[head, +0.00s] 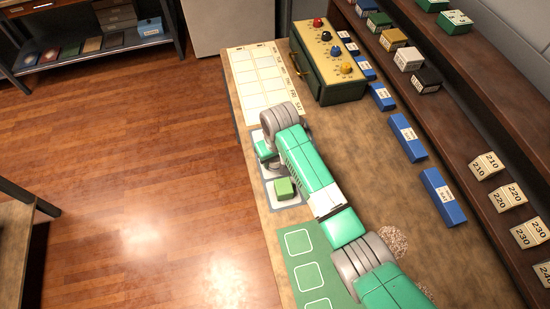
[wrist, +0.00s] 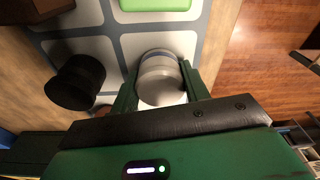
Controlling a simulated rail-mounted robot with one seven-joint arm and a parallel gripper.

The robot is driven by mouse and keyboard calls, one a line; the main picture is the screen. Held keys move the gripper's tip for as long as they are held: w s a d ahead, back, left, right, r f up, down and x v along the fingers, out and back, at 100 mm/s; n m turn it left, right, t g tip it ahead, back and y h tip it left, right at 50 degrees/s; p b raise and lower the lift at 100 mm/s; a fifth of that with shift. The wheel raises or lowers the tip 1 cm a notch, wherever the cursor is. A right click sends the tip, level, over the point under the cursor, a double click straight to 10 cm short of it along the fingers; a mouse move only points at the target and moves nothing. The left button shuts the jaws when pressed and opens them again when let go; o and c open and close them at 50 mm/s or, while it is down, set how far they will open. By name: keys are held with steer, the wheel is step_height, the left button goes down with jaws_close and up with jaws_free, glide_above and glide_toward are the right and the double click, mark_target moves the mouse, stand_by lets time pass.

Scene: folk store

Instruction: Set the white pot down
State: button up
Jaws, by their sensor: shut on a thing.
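The white pot (wrist: 160,78), a short round thing with a grey band, sits between the two green fingers of my gripper (wrist: 160,92) in the wrist view. The fingers are shut on its sides. Below it lies a mat of pale squares with blue-grey lines (wrist: 110,18). I cannot tell whether the pot touches the mat. In the head view my gripper (head: 264,150) is over the same mat (head: 290,203), near the table's left edge, and my arm hides the pot.
A black round pot (wrist: 75,82) stands close beside the white pot in the wrist view. A green block (head: 284,188) sits on a mat square nearby. A green case with coloured knobs (head: 330,65) stands farther back. Blue boxes (head: 408,138) line the shelf side. The floor drops away at left.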

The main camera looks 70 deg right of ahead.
mark_target(277, 160)
steer(key=o, duration=1)
steer(key=shift+o, duration=0.2)
step_height(277, 160, up, 12)
steer(key=s+p, duration=0.1)
steer(key=p, duration=0.1)
steer(key=shift+a+p, duration=0.3)
steer(key=shift+a, duration=0.1)
steer(key=shift+r, duration=0.1)
